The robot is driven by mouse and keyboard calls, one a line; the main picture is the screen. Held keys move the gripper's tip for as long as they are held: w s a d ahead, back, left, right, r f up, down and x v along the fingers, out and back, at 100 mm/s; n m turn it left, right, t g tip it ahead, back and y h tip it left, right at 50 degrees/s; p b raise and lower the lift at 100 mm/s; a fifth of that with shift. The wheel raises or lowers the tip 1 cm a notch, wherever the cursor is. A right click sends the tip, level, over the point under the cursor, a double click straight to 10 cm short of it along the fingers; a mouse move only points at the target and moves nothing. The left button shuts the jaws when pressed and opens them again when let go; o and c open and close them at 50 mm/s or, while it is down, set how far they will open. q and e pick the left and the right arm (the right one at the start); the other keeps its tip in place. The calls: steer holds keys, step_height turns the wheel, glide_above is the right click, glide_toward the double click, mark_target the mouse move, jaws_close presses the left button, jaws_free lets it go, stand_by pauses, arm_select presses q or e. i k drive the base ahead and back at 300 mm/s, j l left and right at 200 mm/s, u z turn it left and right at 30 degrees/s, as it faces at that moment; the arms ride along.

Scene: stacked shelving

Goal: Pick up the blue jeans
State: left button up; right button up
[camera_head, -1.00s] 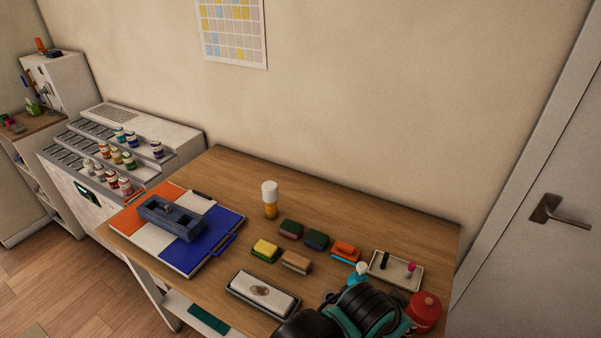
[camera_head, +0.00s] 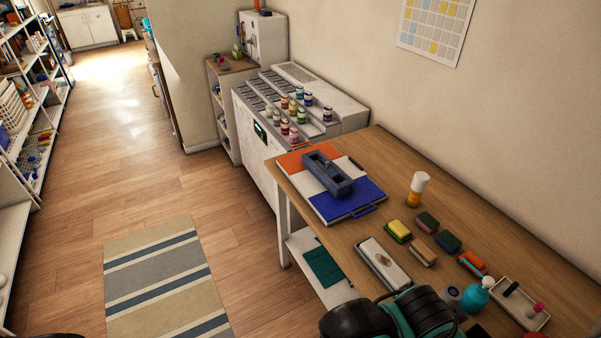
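I cannot make out any blue jeans in this view. The only large blue patch near me is a panel of the orange, white and blue board (camera_head: 353,199) on the wooden table, which looks flat and stiff. Neither of my grippers shows in the view.
A stepped white cabinet (camera_head: 262,140) stands behind. Shelving (camera_head: 27,110) lines the left. Wooden floor and a striped rug (camera_head: 160,275) lie clear between.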

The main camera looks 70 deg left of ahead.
mark_target(334, 179)
steer(key=u, duration=1.15)
steer(key=i+u, duration=0.1)
steer(key=u, duration=0.3)
steer(key=i+l+u, duration=0.1)
steer(key=u, duration=0.3)
steer(key=i+l+u, duration=0.1)
steer(key=u, duration=0.3)
